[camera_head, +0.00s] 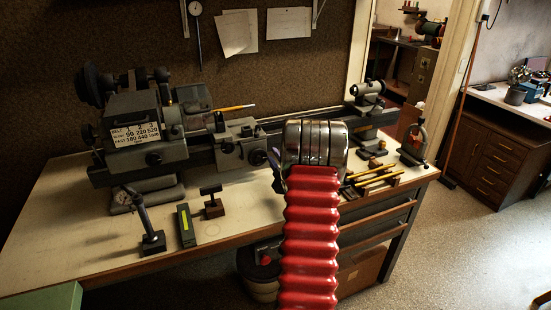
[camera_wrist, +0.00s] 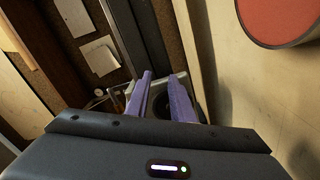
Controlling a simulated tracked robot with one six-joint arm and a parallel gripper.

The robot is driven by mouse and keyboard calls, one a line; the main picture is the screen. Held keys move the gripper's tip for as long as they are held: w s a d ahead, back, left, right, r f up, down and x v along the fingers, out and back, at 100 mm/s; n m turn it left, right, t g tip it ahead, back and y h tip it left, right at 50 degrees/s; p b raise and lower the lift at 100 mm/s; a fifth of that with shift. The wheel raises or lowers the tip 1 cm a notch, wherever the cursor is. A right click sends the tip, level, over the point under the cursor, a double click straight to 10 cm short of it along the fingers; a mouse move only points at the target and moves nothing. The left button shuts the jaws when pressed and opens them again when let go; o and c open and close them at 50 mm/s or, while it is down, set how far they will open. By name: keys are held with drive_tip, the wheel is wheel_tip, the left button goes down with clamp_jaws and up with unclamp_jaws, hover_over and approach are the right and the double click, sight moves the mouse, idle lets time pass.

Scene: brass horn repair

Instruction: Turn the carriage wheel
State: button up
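The lathe carriage (camera_head: 238,143) sits on the grey lathe bed in the head view. A small dark round wheel (camera_head: 258,157) shows on its front, just left of my arm.
The headstock (camera_head: 140,125) stands left and the tailstock (camera_head: 368,98) right. A dark stand (camera_head: 150,235), a green-marked box (camera_head: 186,226) and brass rods (camera_head: 372,178) lie on the bench. A red disc (camera_wrist: 280,15) shows in the wrist view. Floor is clear at right.

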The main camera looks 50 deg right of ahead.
drive_tip(key=o, duration=0.7)
drive_tip(key=shift+a+f, duration=0.25)
drive_tip(key=shift+a, duration=0.15)
drive_tip(key=shift+c, duration=0.2)
drive_tip(key=o, duration=0.3)
drive_tip(key=shift+s+a+r, duration=0.1)
drive_tip(key=shift+s, duration=0.2)
drive_tip(key=shift+s+d+v, duration=0.1)
drive_tip(key=shift+d+v, duration=0.05)
drive_tip(key=shift+v, duration=2.35)
drive_tip(key=shift+s+d+v, duration=0.1)
drive_tip(key=shift+v, duration=2.35)
drive_tip(key=shift+s+d+v, duration=0.1)
drive_tip(key=shift+d+v, duration=0.05)
drive_tip(key=shift+v, duration=2.35)
drive_tip(key=shift+r, duration=0.2)
drive_tip(key=v, duration=1.3)
drive_tip(key=shift+s+a+f, duration=0.15)
drive_tip(key=shift+s+a, duration=0.05)
drive_tip(key=shift+s, duration=0.1)
